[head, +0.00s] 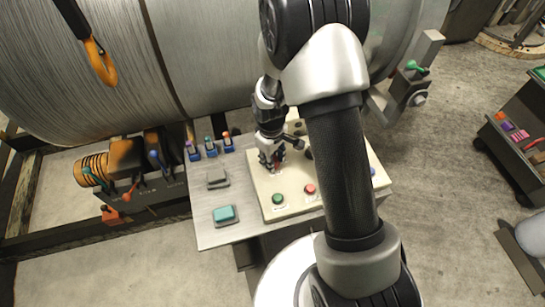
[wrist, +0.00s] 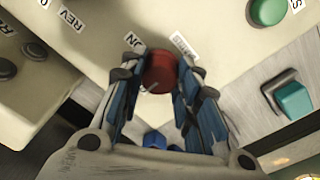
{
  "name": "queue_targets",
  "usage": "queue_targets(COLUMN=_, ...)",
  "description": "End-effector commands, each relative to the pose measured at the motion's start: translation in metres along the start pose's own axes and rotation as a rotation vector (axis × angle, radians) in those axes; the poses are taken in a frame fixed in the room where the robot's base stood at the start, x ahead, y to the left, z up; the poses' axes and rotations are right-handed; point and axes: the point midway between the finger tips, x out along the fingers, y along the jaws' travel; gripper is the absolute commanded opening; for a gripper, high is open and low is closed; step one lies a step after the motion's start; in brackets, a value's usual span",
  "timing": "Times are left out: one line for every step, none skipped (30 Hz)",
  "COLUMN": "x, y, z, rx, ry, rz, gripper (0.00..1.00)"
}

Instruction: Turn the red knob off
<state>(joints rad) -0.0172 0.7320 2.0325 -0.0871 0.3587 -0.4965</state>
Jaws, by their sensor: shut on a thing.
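The red knob (wrist: 162,72) sits on the cream control panel (wrist: 135,20), between printed labels in the wrist view. My gripper (wrist: 161,76) is shut on it, with a blue-padded finger on each side. In the head view my gripper (head: 272,162) reaches down onto the left part of the panel (head: 262,190), and only a bit of red shows between the fingers. The label wording beside the knob is partly hidden, so its setting cannot be read.
A green button (head: 278,199) and a red button (head: 310,189) sit near the panel's front edge. A teal switch (head: 224,215) and a grey switch (head: 217,177) lie left of it. A large cable drum (head: 90,60) stands behind. An orange hook (head: 100,62) hangs upper left.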

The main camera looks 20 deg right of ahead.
Motion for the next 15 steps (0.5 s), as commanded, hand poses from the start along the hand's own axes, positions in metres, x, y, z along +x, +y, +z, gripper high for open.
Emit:
queue_targets(x=-0.0001, y=0.0001, z=-0.0003, rx=-0.003, ry=0.001, rz=0.001, gripper=0.06)
queue_targets(x=-0.0001, y=0.0001, z=-0.0003, rx=-0.003, ry=0.001, rz=0.001, gripper=0.06)
queue_targets(x=-0.0001, y=0.0001, z=-0.0003, rx=-0.004, ry=0.001, rz=0.001, gripper=0.06)
queue_targets(x=-0.0001, y=0.0001, z=-0.0004, rx=-0.004, ry=0.001, rz=0.001, gripper=0.06)
queue_targets(x=-0.0001, y=0.0001, z=-0.0004, rx=-0.004, ry=0.001, rz=0.001, gripper=0.06)
queue_targets(x=-0.0001, y=0.0001, z=-0.0004, rx=-0.003, ry=0.001, rz=0.001, gripper=0.06)
queue_targets(x=-0.0001, y=0.0001, z=-0.0004, rx=-0.004, ry=0.001, rz=0.001, gripper=0.06)
queue_targets(x=-0.0001, y=0.0001, z=-0.0004, rx=-0.004, ry=0.001, rz=0.001, gripper=0.06)
queue_targets(x=-0.0001, y=0.0001, z=-0.0004, rx=-0.004, ry=0.001, rz=0.001, gripper=0.3)
queue_targets(x=-0.0001, y=0.0001, z=-0.0004, rx=-0.004, ry=0.001, rz=0.001, gripper=0.32)
queue_targets(x=-0.0001, y=0.0001, z=-0.0004, rx=-0.003, ry=0.001, rz=0.001, gripper=0.34)
queue_targets(x=-0.0001, y=0.0001, z=-0.0004, rx=-0.003, ry=0.001, rz=0.001, gripper=0.37)
queue_targets(x=-0.0001, y=0.0001, z=-0.0004, rx=-0.003, ry=0.001, rz=0.001, gripper=0.39)
queue_targets(x=-0.0001, y=0.0001, z=-0.0004, rx=-0.003, ry=0.001, rz=0.001, gripper=0.41)
queue_targets(x=-0.0001, y=0.0001, z=-0.0003, rx=-0.003, ry=0.001, rz=0.001, gripper=0.44)
